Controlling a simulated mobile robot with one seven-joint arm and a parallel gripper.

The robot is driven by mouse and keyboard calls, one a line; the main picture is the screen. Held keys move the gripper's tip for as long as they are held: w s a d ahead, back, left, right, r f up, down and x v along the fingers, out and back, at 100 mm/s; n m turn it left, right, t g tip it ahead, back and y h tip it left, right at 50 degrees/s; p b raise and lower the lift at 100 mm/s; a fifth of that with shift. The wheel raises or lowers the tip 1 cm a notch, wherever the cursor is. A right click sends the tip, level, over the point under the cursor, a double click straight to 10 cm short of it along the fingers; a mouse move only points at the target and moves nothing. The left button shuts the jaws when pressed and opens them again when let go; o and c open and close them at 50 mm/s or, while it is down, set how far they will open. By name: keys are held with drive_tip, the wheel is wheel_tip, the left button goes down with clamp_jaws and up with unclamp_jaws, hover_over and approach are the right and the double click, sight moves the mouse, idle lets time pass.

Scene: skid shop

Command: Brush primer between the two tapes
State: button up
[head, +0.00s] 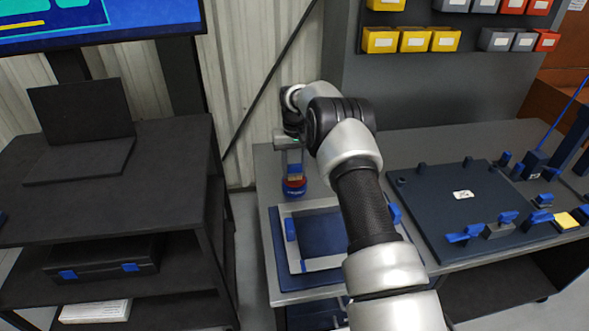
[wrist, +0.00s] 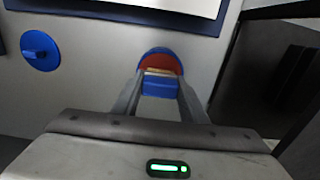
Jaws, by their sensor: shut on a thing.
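My gripper (head: 293,165) is shut on a brush (wrist: 160,86), which shows a blue block and a tan strip between the fingers. Just beyond the brush is a round blue pot (head: 294,191) with a red inside; it also shows in the wrist view (wrist: 161,52). The brush end is over or in the pot; I cannot tell how deep. A dark blue panel (head: 322,235) with a pale border lies on the bench in front of the pot, partly hidden by my arm. Pale strips edge the panel; I cannot clearly make out which are the two tapes.
A blue knobbed piece (head: 290,229) stands at the panel's left edge and another (head: 395,214) at its right. A large dark board (head: 465,210) with blue clamps fills the bench to the right. A black cart (head: 110,185) stands left, across a gap.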

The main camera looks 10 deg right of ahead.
sight(295, 166)
drive_tip(key=shift+f+b, duration=0.5)
drive_tip(key=shift+f, duration=0.05)
idle(1.7)
drive_tip(key=shift+r+p, duration=1.7)
drive_tip(key=shift+r, duration=1.85)
drive_tip(key=shift+s+r, duration=0.15)
drive_tip(key=s+r+p, duration=0.1)
drive_tip(key=s+r, duration=0.2)
drive_tip(key=s, duration=0.9)
drive_tip(key=s+r+p, duration=0.2)
drive_tip(key=s+r, duration=0.2)
drive_tip(key=s, duration=0.9)
drive_tip(key=shift+s, duration=0.3)
